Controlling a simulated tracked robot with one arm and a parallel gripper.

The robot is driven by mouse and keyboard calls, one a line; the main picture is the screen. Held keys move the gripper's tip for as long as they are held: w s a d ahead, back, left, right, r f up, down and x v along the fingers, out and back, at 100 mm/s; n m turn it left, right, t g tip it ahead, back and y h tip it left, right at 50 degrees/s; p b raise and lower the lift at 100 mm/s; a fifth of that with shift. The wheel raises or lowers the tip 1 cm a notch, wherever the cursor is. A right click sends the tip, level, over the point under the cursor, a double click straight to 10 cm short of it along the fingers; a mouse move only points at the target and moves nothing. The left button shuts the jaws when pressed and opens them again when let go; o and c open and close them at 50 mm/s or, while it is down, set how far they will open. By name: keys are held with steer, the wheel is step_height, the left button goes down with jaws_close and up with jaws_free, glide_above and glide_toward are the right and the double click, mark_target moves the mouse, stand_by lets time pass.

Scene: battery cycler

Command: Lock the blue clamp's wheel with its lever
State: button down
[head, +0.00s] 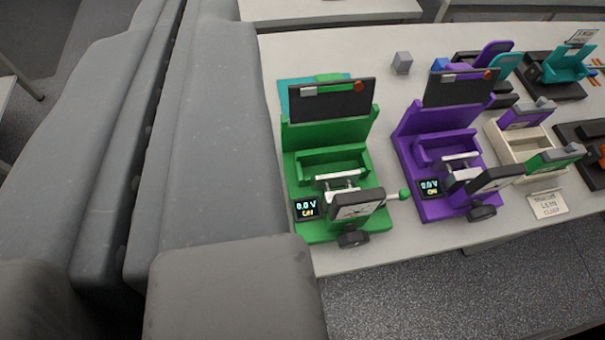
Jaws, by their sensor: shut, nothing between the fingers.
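No blue clamp shows clearly. A small blue part (439,64) shows behind the purple clamp unit (407,155), mostly hidden by its dark panel; I cannot tell whether it belongs to a clamp. The green clamp unit (300,225) stands nearest, with a black wheel (353,239) at its front and a rod with a green ball (404,194) pointing right. The purple unit has a similar black wheel (481,212). My gripper (178,25) shows as two long grey parts close together at the left, shut and empty, apart from the units; its tips are cut off.
The units stand on a pale bench (385,245). A grey cube (402,62) sits behind them. A beige tray (510,150), a small sign (548,204), and a teal unit (558,68) are to the right. Open floor (470,295) lies in front.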

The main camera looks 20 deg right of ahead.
steer(key=shift+w, duration=0.4)
steer(key=shift+a, duration=0.1)
steer(key=w+f+g+p, duration=0.45)
steer(key=w+f, duration=0.55)
steer(key=f, duration=0.3)
steer(key=w+f+g+p, duration=0.1)
steer(key=f+g+p, duration=0.1)
steer(key=f, duration=0.8)
steer(key=w+f+g+p, duration=0.1)
steer(key=f+g, duration=0.4)
steer(key=f, duration=0.6)
steer(key=shift+w+f+p, duration=0.2)
steer(key=shift+w+p, duration=0.15)
steer(key=shift+w, duration=0.45)
steer(key=shift+f, duration=0.1)
